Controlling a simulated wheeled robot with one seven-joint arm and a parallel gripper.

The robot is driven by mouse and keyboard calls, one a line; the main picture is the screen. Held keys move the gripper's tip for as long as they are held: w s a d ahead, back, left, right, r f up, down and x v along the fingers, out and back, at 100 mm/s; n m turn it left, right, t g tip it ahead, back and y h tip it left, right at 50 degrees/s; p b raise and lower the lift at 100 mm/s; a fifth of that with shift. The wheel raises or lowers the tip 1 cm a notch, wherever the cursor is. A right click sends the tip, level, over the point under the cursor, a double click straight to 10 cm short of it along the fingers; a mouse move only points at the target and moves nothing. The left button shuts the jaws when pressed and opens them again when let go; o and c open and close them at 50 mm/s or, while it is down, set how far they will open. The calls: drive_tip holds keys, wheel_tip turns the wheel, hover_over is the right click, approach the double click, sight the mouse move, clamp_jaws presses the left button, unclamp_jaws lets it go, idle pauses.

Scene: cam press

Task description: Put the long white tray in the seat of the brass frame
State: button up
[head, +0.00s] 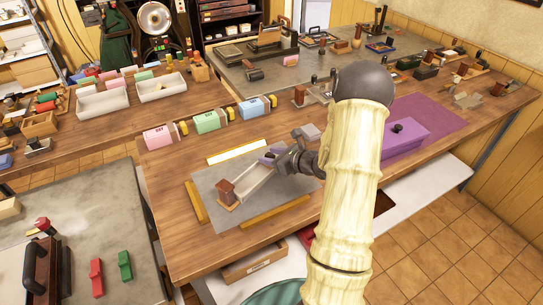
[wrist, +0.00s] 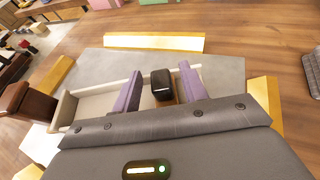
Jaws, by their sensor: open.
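The long white tray (head: 254,182) lies at a slant over the grey plate, inside the brass frame (head: 237,153), whose strips border the plate. A brown block (head: 227,192) stands at the tray's left end, and the wrist view shows it too (wrist: 27,104). In the wrist view the tray (wrist: 68,108) runs under my gripper (wrist: 160,90). The purple fingers are apart, with a black knob (wrist: 161,82) between them. I cannot see either finger pressing on it. I cannot tell whether the tray is fully down.
Pink (head: 159,137), green (head: 207,121) and blue (head: 251,108) boxes stand behind the frame. A purple box (head: 403,136) sits on a purple mat to the right. Two shorter white trays (head: 103,102) are on the left bench. Bare wood lies between the frame and the boxes.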

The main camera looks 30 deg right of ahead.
drive_tip(key=shift+s+r, duration=0.1)
drive_tip(key=b+v, duration=0.1)
drive_tip(key=v, duration=1)
drive_tip(key=shift+s+d, duration=0.2)
drive_tip(key=shift+s, duration=0.15)
drive_tip(key=shift+r, duration=0.1)
